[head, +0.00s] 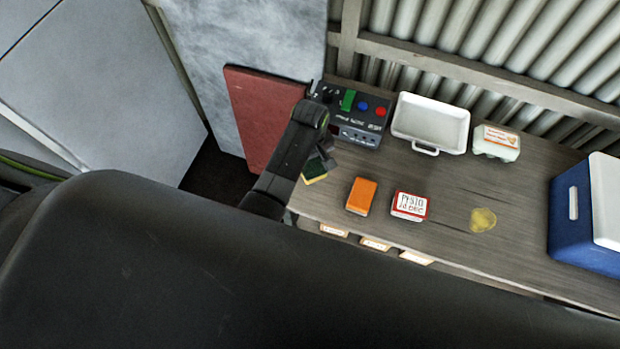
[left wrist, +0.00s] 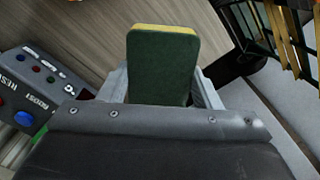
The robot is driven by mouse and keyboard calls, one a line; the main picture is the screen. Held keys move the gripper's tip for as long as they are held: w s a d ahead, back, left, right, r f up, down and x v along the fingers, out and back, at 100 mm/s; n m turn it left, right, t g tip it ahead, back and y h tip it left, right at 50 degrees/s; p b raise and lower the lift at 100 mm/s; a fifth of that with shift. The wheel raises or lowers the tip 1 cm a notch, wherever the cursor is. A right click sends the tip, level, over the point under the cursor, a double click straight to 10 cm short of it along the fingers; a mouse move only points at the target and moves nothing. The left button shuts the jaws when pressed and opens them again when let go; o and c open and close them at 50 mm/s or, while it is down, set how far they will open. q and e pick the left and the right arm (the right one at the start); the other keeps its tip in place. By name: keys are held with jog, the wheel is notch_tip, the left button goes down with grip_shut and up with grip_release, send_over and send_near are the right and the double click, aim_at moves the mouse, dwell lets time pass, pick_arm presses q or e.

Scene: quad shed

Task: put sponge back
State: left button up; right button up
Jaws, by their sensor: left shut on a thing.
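A sponge, dark green with a yellow side, shows large in the left wrist view (left wrist: 162,68), standing between my left gripper's fingers (left wrist: 162,92). In the head view the sponge (head: 315,174) hangs at the left end of the wooden bench, with its yellow edge low. My left gripper (head: 318,160) is shut on it there. The arm hides part of the gripper. My right gripper is in neither view.
The wooden bench (head: 455,190) holds a dark control box (head: 357,132), a white tray (head: 430,118), a white carton (head: 496,142), an orange block (head: 362,195), a red-and-white box (head: 410,205), a yellow patch (head: 483,219) and a blue cooler (head: 580,215). A red board (head: 258,115) leans left of it.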

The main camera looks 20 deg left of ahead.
aim_at(310, 171)
pick_arm(q)
notch_tip(310, 171, down, 6)
jog(key=shift+r+b, duration=0.1)
jog(key=shift+b, duration=0.7)
notch_tip(310, 171, down, 4)
jog(key=b, duration=0.5)
jog(key=o, duration=0.9)
